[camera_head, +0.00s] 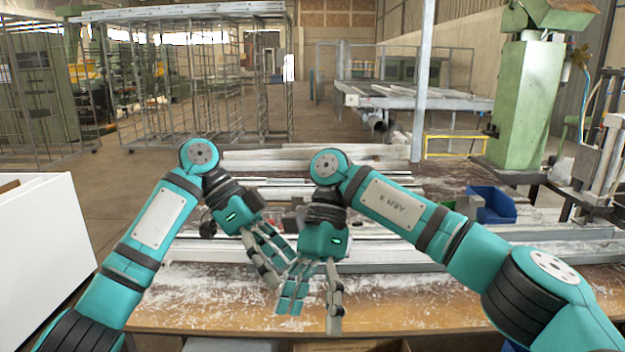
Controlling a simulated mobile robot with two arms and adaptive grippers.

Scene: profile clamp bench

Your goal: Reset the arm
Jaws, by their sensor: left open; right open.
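My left gripper (280,268) reaches in from the left, above the bench, with its fingers pointing down and to the right. It is open and empty. My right gripper (309,304) comes in from the right and hangs just to the right of the left one, fingers pointing down over the front part of the bench. It is open and empty. The two grippers are very close together, and their fingers overlap in the picture. I cannot tell whether they touch.
The wooden bench (420,312) carries white shavings and long metal profiles (400,254). A blue bin (490,204) stands at the right, near a green machine column (522,100). A white panel (42,240) is at the left. The bench front right of the grippers is clear.

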